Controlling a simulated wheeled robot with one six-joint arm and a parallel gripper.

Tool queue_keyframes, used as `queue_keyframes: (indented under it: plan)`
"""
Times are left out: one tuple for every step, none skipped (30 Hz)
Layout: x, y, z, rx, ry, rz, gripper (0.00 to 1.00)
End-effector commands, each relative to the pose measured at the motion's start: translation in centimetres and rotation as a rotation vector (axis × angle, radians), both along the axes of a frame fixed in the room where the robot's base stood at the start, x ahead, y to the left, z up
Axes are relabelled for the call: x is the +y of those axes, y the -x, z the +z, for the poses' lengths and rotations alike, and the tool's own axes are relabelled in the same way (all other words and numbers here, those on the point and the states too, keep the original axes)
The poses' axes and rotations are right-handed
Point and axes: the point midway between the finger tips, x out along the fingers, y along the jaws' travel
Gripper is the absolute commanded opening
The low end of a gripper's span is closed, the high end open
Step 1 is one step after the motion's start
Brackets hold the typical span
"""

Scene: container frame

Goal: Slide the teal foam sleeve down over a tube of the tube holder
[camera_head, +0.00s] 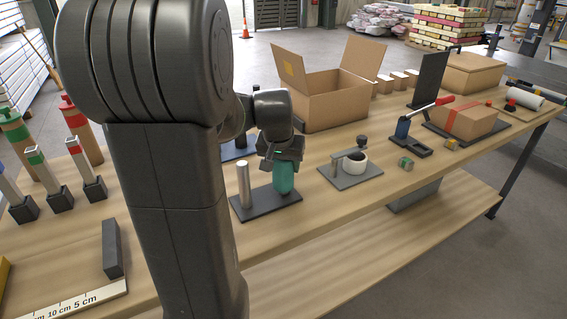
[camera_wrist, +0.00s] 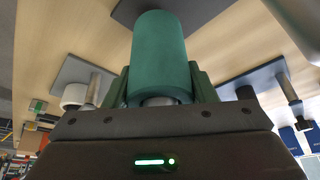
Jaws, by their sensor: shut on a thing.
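The tube holder is a dark base plate (camera_head: 262,208) with a bare silver tube (camera_head: 244,186) upright on its left side. The teal foam sleeve (camera_head: 283,178) stands upright on its right side, its lower end at or close to the plate. My gripper (camera_head: 281,161) is above the plate, shut on the sleeve's upper part. In the wrist view the sleeve (camera_wrist: 160,50) sits between the two green fingers, and a silver rim (camera_wrist: 158,101) shows at its near end. This looks like a tube inside the sleeve, but most of it is hidden. The bare tube (camera_wrist: 297,25) is at upper right.
A plate with a post and white ring (camera_head: 354,165) stands to the right. An open cardboard box (camera_head: 322,98) is behind. Several bottles and holders (camera_head: 60,197) stand at left.

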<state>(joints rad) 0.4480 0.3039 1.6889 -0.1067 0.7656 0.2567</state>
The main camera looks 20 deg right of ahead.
Motion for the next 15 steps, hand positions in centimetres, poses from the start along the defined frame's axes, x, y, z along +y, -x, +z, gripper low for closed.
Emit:
queue_keyframes:
  plan:
    - [0.0,0.0,-0.15,0.0,0.0,0.0,0.3]
    - [0.0,0.0,-0.2,0.0,0.0,0.0,0.3]
    - [0.0,0.0,-0.26,0.0,0.0,0.0,0.3]
    - [0.0,0.0,-0.3,0.0,0.0,0.0,0.3]
    - [0.0,0.0,-0.35,0.0,0.0,0.0,0.3]
    - [0.0,0.0,-0.4,0.0,0.0,0.0,0.3]
    - [0.0,0.0,-0.45,0.0,0.0,0.0,0.3]
    - [0.0,0.0,-0.5,0.0,0.0,0.0,0.3]
    - [0.0,0.0,-0.55,0.0,0.0,0.0,0.3]
    - [0.0,0.0,-0.61,0.0,0.0,0.0,0.3]
    - [0.0,-0.01,-0.65,0.0,0.0,0.0,0.3]
    - [-0.01,-0.01,-0.7,0.0,0.0,0.0,0.3]
    - [0.0,0.0,-0.74,0.0,0.0,0.0,0.3]
    - [0.0,0.0,-0.79,0.0,0.0,0.0,0.3]
    - [0.0,-0.01,-0.85,0.0,0.0,0.0,0.3]
